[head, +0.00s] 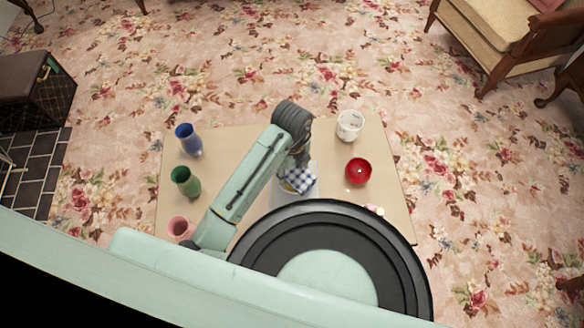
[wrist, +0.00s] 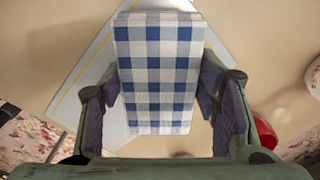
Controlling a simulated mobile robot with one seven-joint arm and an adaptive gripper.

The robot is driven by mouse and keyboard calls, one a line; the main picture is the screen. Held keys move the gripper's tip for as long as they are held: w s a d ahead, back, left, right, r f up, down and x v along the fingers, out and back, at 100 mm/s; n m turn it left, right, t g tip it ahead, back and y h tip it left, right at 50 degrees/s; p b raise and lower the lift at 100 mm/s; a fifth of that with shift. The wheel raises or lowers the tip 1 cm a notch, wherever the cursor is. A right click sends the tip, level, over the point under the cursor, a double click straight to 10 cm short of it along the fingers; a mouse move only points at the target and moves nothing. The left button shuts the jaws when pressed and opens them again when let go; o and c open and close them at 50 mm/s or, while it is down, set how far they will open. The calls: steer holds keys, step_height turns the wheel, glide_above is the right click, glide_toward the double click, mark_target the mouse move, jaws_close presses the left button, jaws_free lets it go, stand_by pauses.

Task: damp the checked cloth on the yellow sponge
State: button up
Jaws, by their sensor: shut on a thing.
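The blue-and-white checked cloth (wrist: 160,70) fills the middle of the wrist view, between both fingers. My gripper (wrist: 165,108) is shut on it. In the head view, the cloth (head: 302,180) shows just below my gripper (head: 298,164), over the table. A small yellow patch (head: 286,186) shows at the cloth's left edge; I cannot tell for sure that it is the yellow sponge. No sponge shows in the wrist view. A pale board with a thin yellow line (wrist: 85,85) lies beneath the cloth; whether they touch is unclear.
The beige table (head: 240,140) bears a blue vase (head: 188,140), a green vase (head: 186,182) and a pink cup (head: 179,227) at left. A white pot (head: 350,125) and a red bowl (head: 358,172) stand at right. My body hides the near edge.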

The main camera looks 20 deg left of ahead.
mark_target(292, 170)
stand_by(0.4)
steer(key=shift+r+p, duration=2)
steer(key=shift+r, duration=1.5)
steer(key=shift+s+f, duration=0.1)
